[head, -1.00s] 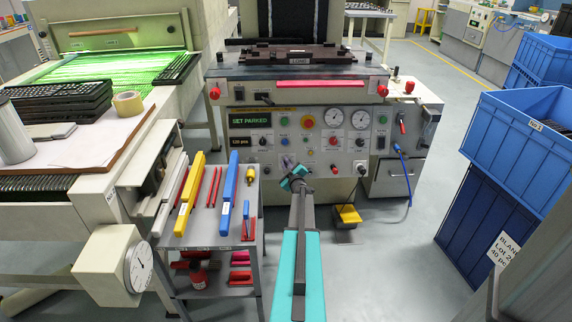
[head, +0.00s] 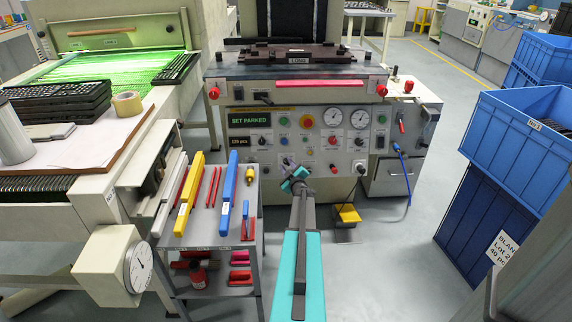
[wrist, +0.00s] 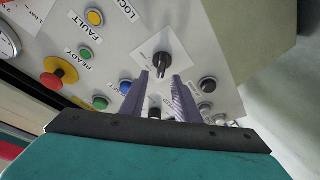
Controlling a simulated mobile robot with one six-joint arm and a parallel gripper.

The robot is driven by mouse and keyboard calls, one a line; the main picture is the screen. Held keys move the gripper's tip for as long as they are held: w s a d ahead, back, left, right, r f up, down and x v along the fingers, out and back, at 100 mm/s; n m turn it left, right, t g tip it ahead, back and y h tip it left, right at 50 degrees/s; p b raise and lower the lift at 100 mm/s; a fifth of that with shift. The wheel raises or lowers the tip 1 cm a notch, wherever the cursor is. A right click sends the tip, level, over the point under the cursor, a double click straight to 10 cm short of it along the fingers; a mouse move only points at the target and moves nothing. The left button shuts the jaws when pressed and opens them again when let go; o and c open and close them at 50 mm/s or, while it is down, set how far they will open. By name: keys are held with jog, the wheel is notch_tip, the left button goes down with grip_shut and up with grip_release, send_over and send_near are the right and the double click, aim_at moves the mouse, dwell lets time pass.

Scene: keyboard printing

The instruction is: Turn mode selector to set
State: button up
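In the wrist view a black rotary selector knob (wrist: 162,64) sits on a square white plate on the machine's control panel. My gripper (wrist: 161,77) is open and empty. Its two fingers point at the knob, with the tips close to it on either side in the picture. I cannot tell whether they touch it, and its label is not readable. In the head view my gripper (head: 293,172) is in front of the lower panel. The display (head: 250,120) reads "SET PARKED".
Around the knob are a blue button (wrist: 125,86), a green button (wrist: 100,103) and several dark knobs. A red emergency stop (wrist: 51,80) is farther left. A tool cart (head: 222,240) stands left of my arm, with blue crates (head: 515,140) on the right.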

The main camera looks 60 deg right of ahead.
jog(key=p+v, duration=0.1)
jog(key=v, duration=1)
jog(key=shift+s, duration=0.4)
jog(key=shift+a, duration=0.15)
